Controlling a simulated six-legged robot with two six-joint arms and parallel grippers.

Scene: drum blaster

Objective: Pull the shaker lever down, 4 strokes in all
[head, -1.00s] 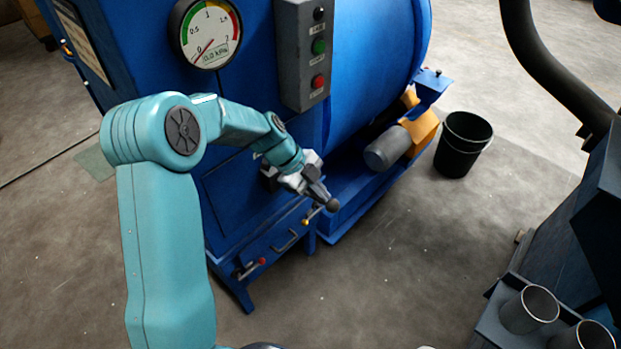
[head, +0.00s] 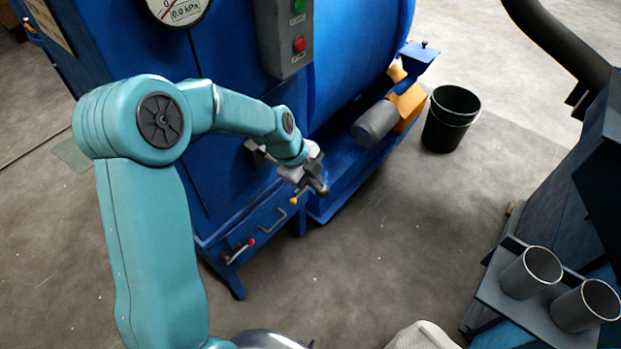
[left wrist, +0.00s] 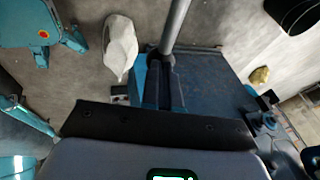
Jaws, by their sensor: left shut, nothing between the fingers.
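The blue machine (head: 245,170) stands at centre in the head view. My left gripper (head: 319,188) is shut with nothing in its fingers, at the machine's lower front. A dark rounded end shows at its tip; I cannot tell whether it is the shaker lever's knob or a finger. The lever's shaft is not clearly seen, and contact cannot be told. A small yellow knob (head: 294,201) is just below left of the gripper. The fingertips do not show clearly in the left wrist view. My right gripper is out of view.
Below the gripper are a drawer handle (head: 275,221) and a small red-knobbed lever (head: 251,242). A black bucket (head: 451,124) stands to the right. Two metal cups (head: 529,274) sit at lower right. Bare floor (head: 400,240) lies in front of the machine.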

